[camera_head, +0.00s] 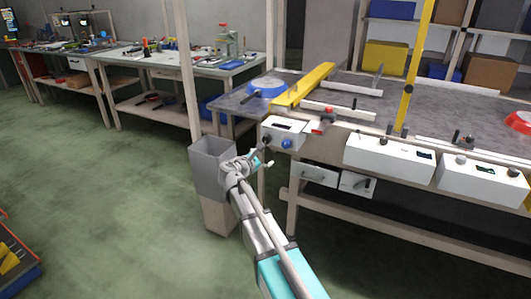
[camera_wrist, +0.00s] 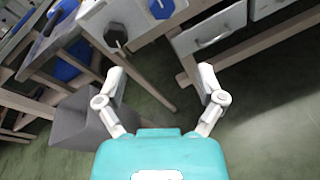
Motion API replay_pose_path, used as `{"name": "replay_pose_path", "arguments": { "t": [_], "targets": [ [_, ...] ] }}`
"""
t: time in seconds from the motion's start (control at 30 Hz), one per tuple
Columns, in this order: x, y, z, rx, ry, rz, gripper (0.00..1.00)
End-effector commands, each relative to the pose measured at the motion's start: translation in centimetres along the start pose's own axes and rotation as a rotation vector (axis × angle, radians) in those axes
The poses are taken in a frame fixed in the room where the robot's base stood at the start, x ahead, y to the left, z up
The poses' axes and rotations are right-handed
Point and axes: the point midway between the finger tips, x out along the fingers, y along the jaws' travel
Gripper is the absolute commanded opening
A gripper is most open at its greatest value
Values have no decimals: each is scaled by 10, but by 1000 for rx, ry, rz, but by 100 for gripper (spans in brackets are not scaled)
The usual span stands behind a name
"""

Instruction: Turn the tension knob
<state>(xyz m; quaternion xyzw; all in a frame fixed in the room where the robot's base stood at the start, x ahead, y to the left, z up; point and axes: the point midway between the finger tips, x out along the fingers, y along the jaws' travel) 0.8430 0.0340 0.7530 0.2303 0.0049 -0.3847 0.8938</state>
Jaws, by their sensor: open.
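A white control box (camera_head: 283,132) is on the front of the conveyor table, near its left end. It has a black knob (camera_head: 266,139) and a blue knob (camera_head: 287,143). In the wrist view the black knob (camera_wrist: 115,36) and the blue knob (camera_wrist: 161,8) show near the top, beyond my fingers. I cannot read any label, so which one is the tension knob is unclear. My gripper (camera_head: 260,162) is below and in front of the box, apart from both knobs. In the wrist view my gripper (camera_wrist: 161,80) is open and empty, its fingers spread wide.
A grey bin (camera_head: 211,158) stands close to the left of my gripper. Drawers (camera_head: 318,175) are under the table to the right. More white control boxes (camera_head: 389,158) line the table front. Green floor is free at left.

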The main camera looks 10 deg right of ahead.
Motion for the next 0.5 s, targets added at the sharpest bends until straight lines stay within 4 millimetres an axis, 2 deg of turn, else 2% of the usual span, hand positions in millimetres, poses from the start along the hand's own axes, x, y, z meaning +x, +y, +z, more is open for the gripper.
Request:
{"name": "replay_pose_path", "arguments": {
  "t": [0.03, 0.2, 0.5],
  "targets": [
    [4, 7, -17, -54, -23, 30, 88],
    [1, 33, -34, -218, -96, 113, 88],
    [-3, 51, -42, -332, -151, 164, 88]
  ]
}}
